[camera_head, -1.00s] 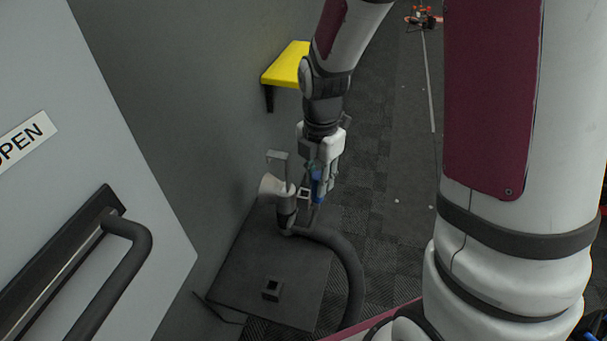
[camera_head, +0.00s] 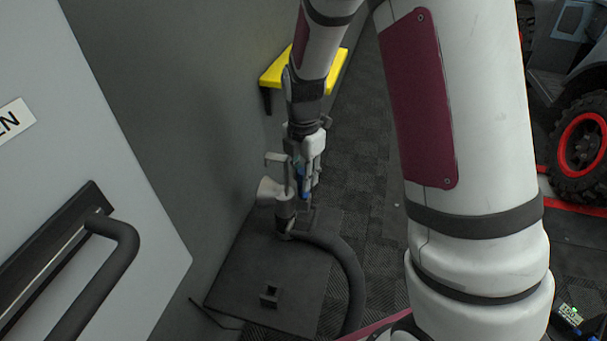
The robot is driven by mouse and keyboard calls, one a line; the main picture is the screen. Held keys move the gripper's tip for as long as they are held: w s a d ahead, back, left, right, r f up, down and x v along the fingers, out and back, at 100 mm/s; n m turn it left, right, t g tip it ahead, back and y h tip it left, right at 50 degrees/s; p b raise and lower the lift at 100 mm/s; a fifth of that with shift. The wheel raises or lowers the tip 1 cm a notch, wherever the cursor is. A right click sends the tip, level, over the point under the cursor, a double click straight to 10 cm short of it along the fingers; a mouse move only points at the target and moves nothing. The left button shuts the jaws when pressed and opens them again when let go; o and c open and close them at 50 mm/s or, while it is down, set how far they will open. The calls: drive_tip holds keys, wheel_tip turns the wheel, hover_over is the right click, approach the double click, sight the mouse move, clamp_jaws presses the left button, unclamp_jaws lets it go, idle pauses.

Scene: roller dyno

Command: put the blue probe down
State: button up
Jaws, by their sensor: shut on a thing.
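The blue probe (camera_head: 300,180) shows as a small strip of blue between the fingers of my gripper (camera_head: 305,186). My gripper points down and is shut on the probe, above the far part of a dark floor plate (camera_head: 250,285). The fingers and my wrist hide most of the probe, so I cannot tell whether its lower end touches anything. A grey hose nozzle with a pale funnel (camera_head: 267,192) stands just left of my gripper. I cannot tell whether they touch.
A thick dark hose (camera_head: 345,268) curves across the plate. A small black socket block (camera_head: 269,295) stands on the plate's near part. A yellow shelf (camera_head: 333,74) is on the wall behind. A door with a handle (camera_head: 125,240) is at left; a red-rimmed wheel (camera_head: 583,145) is at right.

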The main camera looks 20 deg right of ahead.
drive_tip(key=shift+f, duration=0.15)
drive_tip(key=shift+f, duration=0.25)
drive_tip(key=o, duration=0.7)
